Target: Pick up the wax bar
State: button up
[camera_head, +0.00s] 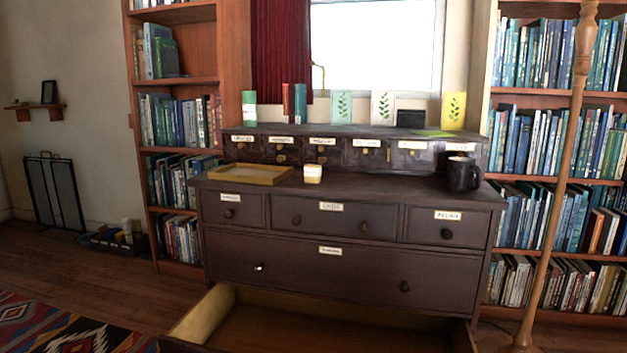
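No thing in view can be clearly told as a wax bar. A small cream and yellow block or cup (312,173) stands on the dark dresser top (375,188), near its middle; I cannot tell whether it is wax. A shallow yellow wooden tray (250,174) lies left of it, and I see nothing clearly in it. The bottom drawer (320,322) of the dresser is pulled open, and its visible floor looks bare. My gripper is not in view.
A dark mug (463,175) stands at the dresser's right end. Small labelled drawers (365,154) line its back, with cards and boxes on top. Bookcases (175,120) flank it. A wooden pole (557,200) stands at front right. Open floor (100,272) lies at left.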

aim_at(312, 172)
jog(key=k, duration=1.05)
jog(key=u, duration=0.75)
jog(key=i, duration=0.75)
jog(key=u, duration=0.65)
jog(key=i, duration=0.8)
jog(key=z, duration=0.6)
jog(key=i, duration=0.75)
jog(key=z, duration=1.2)
jog(key=i, duration=0.2)
jog(key=z, duration=0.05)
